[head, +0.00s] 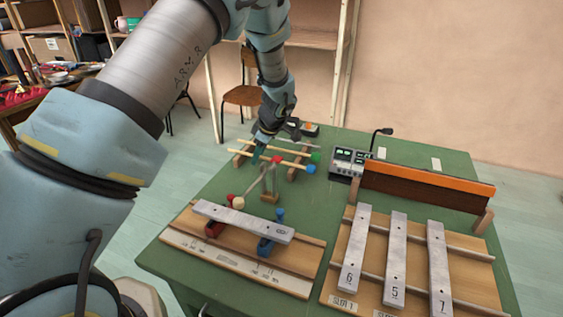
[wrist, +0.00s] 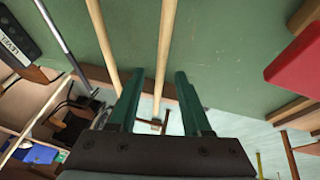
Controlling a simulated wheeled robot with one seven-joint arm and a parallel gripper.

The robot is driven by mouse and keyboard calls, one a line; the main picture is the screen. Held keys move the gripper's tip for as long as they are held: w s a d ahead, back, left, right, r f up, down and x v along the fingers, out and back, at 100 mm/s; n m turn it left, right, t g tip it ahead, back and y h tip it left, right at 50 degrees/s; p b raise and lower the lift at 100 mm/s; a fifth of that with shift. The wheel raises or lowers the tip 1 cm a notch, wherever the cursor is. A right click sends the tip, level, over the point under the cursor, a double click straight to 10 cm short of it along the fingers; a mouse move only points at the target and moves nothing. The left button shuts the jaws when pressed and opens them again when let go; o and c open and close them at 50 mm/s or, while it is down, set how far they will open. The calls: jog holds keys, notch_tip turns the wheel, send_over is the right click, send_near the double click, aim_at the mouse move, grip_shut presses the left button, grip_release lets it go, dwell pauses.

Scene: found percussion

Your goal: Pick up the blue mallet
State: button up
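The blue mallet (head: 311,168) lies across a wooden rack (head: 298,173) on the green table, its head at the right and its pale handle running left. My gripper (head: 257,156) points down over the handles' left part. In the wrist view my gripper (wrist: 158,78) is open, with one teal finger on each side of a wooden handle (wrist: 166,50). By its place, this handle appears to be the blue mallet's; its head is outside the wrist view. The fingers do not visibly touch the handle.
A green-headed mallet (head: 316,157) lies just behind, its handle (wrist: 104,50) left of my fingers in the wrist view. A red block (wrist: 298,62) stands to the right there. Metal bars on wooden frames (head: 285,278) fill the table's front.

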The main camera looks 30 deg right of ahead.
grip_shut()
dwell(1.3)
